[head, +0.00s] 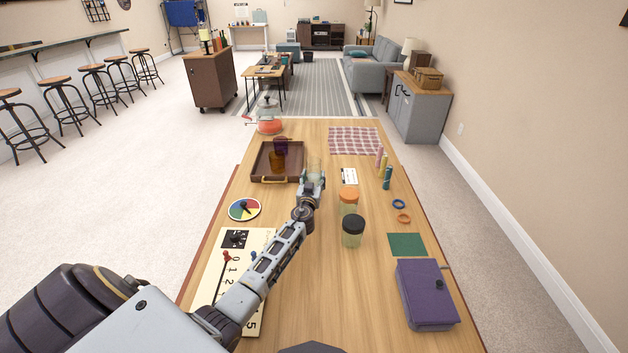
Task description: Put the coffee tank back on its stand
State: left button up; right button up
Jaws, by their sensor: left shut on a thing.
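My left gripper (313,182) reaches over the middle of the table from the lower left. It is shut on a pale see-through thing (315,165), which may be the coffee tank. The gripper hides part of it, and I cannot tell whether it touches the table. A clear glass vessel with an orange-red lower part (269,121) stands at the far left end of the table. I cannot tell which thing is the stand. My right gripper is not in view.
A brown tray (256,178) with amber and purple vessels lies left of the gripper. Two lidded jars (353,232) stand close to the arm's right. A number board (215,290) lies partly under the arm. A purple box (426,295) is at near right. A checked cloth (354,141) lies beyond.

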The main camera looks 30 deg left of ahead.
pick_arm(q)
jog(key=shift+c, duration=1)
jog(key=shift+r, duration=0.1)
